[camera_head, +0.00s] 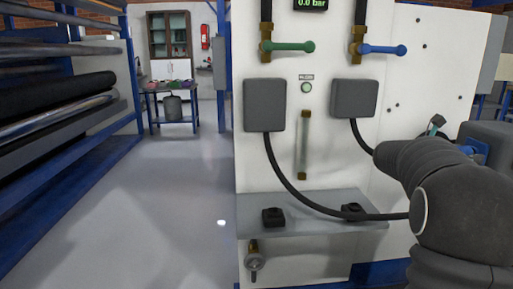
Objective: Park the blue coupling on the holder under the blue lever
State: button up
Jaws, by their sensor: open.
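The blue lever (382,50) points right on its brass valve on the white panel. Below it, on the grey shelf, sits a small black holder (352,210), partly crossed by a hose. I cannot make out the blue coupling; my arm covers much of the right side. A black hose from the right grey box (354,98) runs down and right behind my arm. Another hose (290,187) from the left grey box (265,105) sweeps across the shelf to the right, also behind my arm. My gripper does not show; only dark arm links are visible at the right.
The green lever (293,46) points right at the left. A second black holder (273,217) is on the shelf (312,203). A brass fitting (254,257) hangs under it. A roller rack (60,105) stands far left. The floor (140,205) between is clear.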

dwell(0.3)
grip_shut()
jog(key=shift+a, duration=0.2)
jog(key=shift+s+a, duration=0.2)
jog(key=shift+a, duration=2.6)
